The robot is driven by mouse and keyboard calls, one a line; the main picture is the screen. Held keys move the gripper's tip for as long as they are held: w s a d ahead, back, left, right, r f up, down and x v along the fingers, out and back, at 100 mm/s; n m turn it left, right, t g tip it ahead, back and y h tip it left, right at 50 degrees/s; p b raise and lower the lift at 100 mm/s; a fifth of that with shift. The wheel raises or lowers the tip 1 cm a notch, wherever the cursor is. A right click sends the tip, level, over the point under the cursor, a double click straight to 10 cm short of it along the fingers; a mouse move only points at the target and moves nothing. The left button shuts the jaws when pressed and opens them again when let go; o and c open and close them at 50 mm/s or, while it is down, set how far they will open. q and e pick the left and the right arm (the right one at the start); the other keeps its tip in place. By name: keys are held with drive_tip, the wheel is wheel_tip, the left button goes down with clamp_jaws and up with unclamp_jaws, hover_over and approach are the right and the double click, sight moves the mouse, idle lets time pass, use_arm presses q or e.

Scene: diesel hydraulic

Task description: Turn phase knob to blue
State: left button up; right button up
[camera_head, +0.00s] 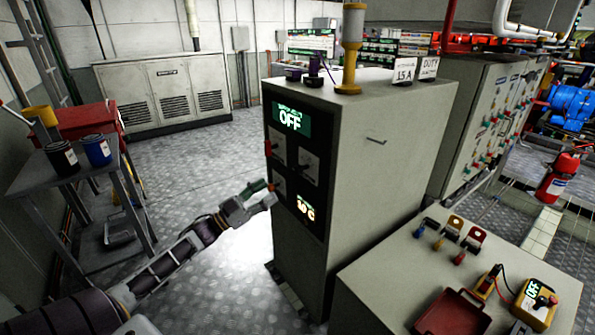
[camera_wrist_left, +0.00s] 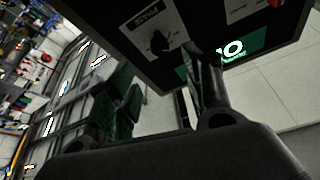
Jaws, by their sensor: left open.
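The grey cabinet (camera_head: 370,150) has a black front panel with a lit green OFF display (camera_head: 291,118), several square plates with dark knobs, and a small lit readout (camera_head: 306,207). My left gripper (camera_head: 262,193) is beside the panel's lower left plate (camera_head: 279,186). In the left wrist view a dark knob (camera_wrist_left: 160,42) sits on a light plate whose label seems to read PHASE, upside down. My open left gripper (camera_wrist_left: 167,80) has its fingers apart below this knob, with nothing between them. Touch cannot be told. No blue mark is clear by the knob. My right gripper is not in view.
A grey bench (camera_head: 455,260) at the front right holds a red tray (camera_head: 455,313), padlocks and a yellow OFF meter (camera_head: 535,303). A side table (camera_head: 35,170) with two cans stands left. A yellow-capped column (camera_head: 352,45) tops the cabinet. The floor left of the cabinet is open.

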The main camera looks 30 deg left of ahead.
sight(295, 171)
use_arm(q)
drive_tip(key=shift+b+x, duration=0.65)
drive_tip(key=shift+x, duration=3.85)
drive_tip(key=shift+w+d+r+b, duration=0.15)
drive_tip(key=shift+w+d+b, duration=0.15)
drive_tip(key=shift+w, duration=0.15)
drive_tip(key=shift+w+d+r, duration=0.25)
drive_tip(key=shift+w, duration=0.2)
drive_tip(key=shift+w+d+r, duration=0.2)
drive_tip(key=shift+w+d, duration=0.1)
drive_tip(key=shift+w, duration=0.25)
drive_tip(key=shift+w+r, duration=0.1)
drive_tip(key=shift+w, duration=0.1)
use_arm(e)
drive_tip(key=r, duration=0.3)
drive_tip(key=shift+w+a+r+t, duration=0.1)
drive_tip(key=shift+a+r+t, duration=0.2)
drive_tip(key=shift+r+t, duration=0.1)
use_arm(q)
drive_tip(key=shift+d, duration=0.1)
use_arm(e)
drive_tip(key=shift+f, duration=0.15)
